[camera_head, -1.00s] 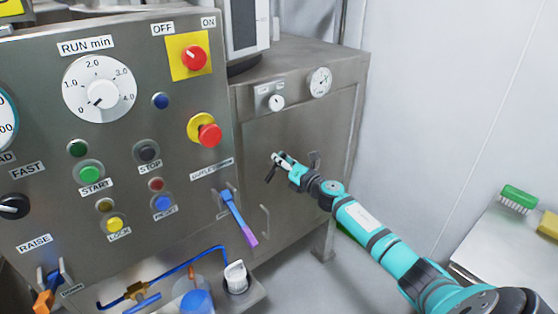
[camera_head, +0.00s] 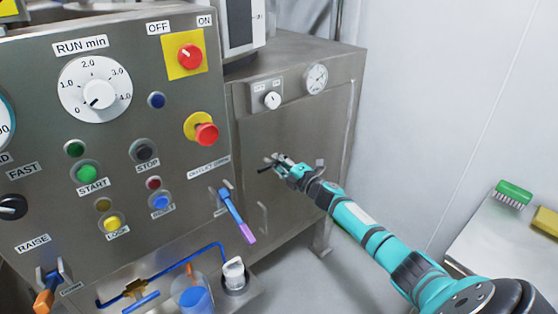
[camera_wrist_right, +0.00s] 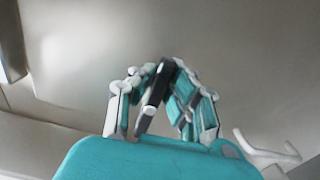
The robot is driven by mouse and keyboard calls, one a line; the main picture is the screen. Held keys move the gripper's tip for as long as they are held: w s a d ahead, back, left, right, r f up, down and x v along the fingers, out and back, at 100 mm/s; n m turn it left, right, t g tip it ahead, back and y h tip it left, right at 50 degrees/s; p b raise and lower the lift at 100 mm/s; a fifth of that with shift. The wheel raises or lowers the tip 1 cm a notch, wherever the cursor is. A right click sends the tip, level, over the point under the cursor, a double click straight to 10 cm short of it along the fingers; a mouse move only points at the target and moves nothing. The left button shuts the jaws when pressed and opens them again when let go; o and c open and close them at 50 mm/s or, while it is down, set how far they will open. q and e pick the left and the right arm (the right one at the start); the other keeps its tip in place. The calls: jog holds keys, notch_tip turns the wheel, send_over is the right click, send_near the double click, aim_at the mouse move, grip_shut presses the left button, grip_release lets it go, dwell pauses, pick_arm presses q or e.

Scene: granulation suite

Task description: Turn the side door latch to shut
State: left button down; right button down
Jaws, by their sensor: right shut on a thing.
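The side door (camera_head: 300,190) is a flat grey metal panel on the cabinet, and it looks flush with its frame. Its latch (camera_head: 264,169) is a small black handle that lies nearly level, pointing left. My right gripper (camera_head: 273,161) reaches in from the lower right and is shut on the latch. In the right wrist view the black latch handle (camera_wrist_right: 157,86) stands between the two white and teal fingers. The fingers partly hide the latch's pivot. My left gripper is not in view.
A panel with knobs and buttons (camera_head: 120,150) stands left of the door. A blue and purple lever (camera_head: 234,215) sticks out near the door's left edge. A bar handle (camera_head: 263,218) is lower on the door. A side table (camera_head: 500,245) with brushes stands at right.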

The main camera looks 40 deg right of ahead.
jog(key=shift+a+m, duration=0.15)
jog(key=shift+m, duration=0.25)
jog(key=c, duration=1.3)
grip_release()
jog(key=shift+r, duration=0.1)
jog(key=shift+s, duration=0.25)
jog(key=s, duration=0.7)
jog(key=s+d, duration=0.1)
jog(key=s, duration=0.3)
jog(key=shift+s, duration=0.25)
